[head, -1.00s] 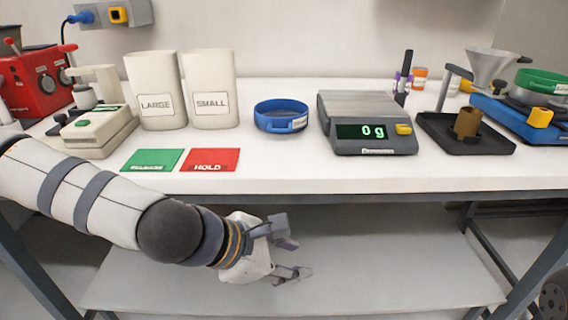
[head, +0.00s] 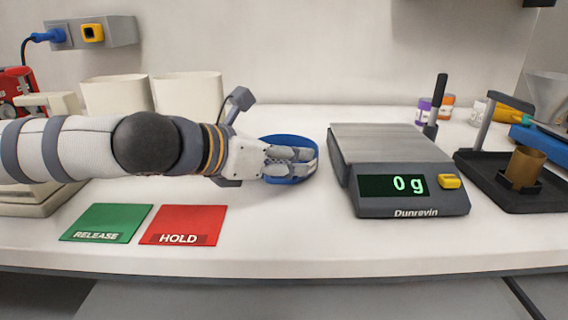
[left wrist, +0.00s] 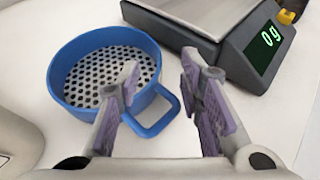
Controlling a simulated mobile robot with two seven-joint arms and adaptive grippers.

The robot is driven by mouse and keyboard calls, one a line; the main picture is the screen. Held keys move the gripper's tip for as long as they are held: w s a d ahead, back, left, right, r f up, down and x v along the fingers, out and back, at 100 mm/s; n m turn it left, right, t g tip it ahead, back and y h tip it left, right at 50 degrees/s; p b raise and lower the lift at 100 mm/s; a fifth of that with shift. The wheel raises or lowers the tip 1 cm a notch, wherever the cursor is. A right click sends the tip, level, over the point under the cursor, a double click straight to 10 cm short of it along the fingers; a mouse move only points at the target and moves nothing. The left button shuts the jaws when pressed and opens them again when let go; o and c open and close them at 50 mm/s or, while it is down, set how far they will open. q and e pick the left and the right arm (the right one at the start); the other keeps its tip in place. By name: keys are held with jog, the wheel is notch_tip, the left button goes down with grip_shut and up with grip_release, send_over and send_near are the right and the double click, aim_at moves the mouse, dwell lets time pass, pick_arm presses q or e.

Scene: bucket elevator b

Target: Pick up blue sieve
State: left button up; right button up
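The blue sieve (head: 289,142) sits on the white table between the bins and the scale. In the left wrist view the blue sieve (left wrist: 64,70) shows its round rim, perforated metal bottom and a loop handle (left wrist: 156,116) pointing toward my gripper. My left gripper (head: 300,163) is at the sieve and hides part of it in the head view. In the left wrist view the left gripper (left wrist: 160,85) is open, with the handle between or just below its fingers; I cannot tell whether they touch. My right gripper is not in view.
A scale (head: 400,175) reading 0 g stands close to the right of the sieve. Two white bins (head: 190,92) stand behind my arm. A green RELEASE card (head: 106,222) and a red HOLD card (head: 182,225) lie at the front. A black stand (head: 515,185) is at the right.

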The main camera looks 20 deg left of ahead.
aim_at(314, 157)
pick_arm(q)
jog(key=x, duration=0.6)
jog(key=shift+w+a+f, duration=0.1)
jog(key=shift+w+f, duration=0.05)
jog(key=shift+w, duration=0.35)
jog(key=shift+c, duration=0.6)
grip_shut()
